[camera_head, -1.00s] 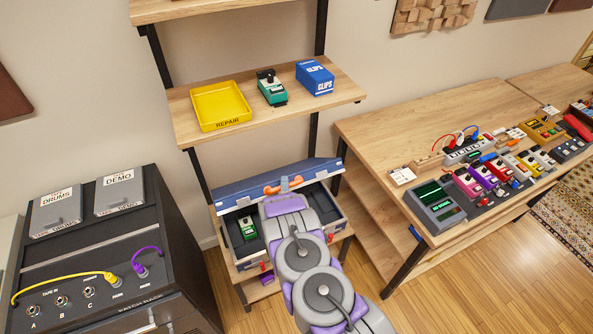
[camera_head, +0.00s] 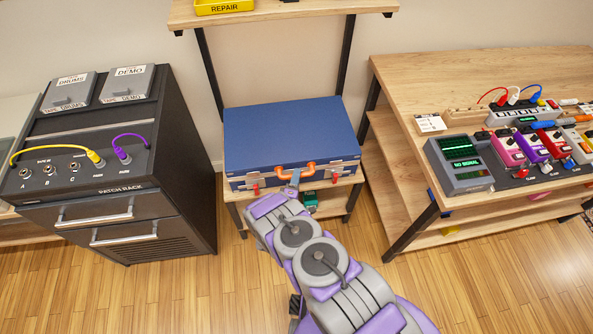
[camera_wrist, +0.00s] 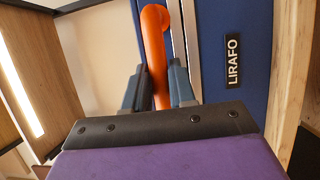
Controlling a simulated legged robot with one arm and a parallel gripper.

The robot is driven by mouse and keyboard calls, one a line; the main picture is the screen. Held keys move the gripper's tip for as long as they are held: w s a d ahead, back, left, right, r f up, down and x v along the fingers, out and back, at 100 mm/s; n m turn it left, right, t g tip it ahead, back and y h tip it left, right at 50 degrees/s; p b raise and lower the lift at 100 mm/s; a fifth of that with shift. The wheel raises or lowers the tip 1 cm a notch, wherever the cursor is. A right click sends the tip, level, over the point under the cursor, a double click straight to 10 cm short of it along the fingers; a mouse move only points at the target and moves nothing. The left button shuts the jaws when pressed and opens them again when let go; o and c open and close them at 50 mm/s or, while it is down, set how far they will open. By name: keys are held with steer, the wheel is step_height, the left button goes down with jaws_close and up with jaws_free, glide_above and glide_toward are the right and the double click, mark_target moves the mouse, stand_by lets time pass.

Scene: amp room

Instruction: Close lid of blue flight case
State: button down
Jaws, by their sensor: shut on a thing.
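The blue flight case (camera_head: 290,130) sits on the low wooden shelf with its blue lid lying over it. Its inside is hidden. The orange handle (camera_head: 298,172) is at its front edge, and red latches (camera_head: 253,188) show on the front. My gripper (camera_head: 293,182) is at the front of the case. In the wrist view its two fingers are shut on the orange handle (camera_wrist: 155,50), one on each side. A blue panel with a LIRAFO label (camera_wrist: 232,61) is beside the handle there. Whether the lid is fully seated is hard to tell.
A green pedal (camera_head: 309,200) is below the case front, right of my gripper. A black patch rack (camera_head: 120,190) stands close on the left. A wooden table with pedals (camera_head: 465,60) stands on the right. The wood floor (camera_head: 490,280) in front is clear.

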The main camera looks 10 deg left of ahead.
steer(key=shift+w+d+f+b, duration=0.1)
steer(key=shift+f+b, duration=0.15)
steer(key=shift+b, duration=0.05)
steer(key=shift+w, duration=0.15)
steer(key=c, duration=1.3)
jaws_free()
steer(key=shift+a+f, duration=0.15)
steer(key=shift+a, duration=0.05)
steer(key=shift+o, duration=0.7)
steer(key=shift+w+f, duration=0.15)
steer(key=shift+o, duration=0.7)
steer(key=shift+w+a, duration=0.1)
steer(key=shift+a, duration=0.1)
steer(key=shift+d, duration=0.1)
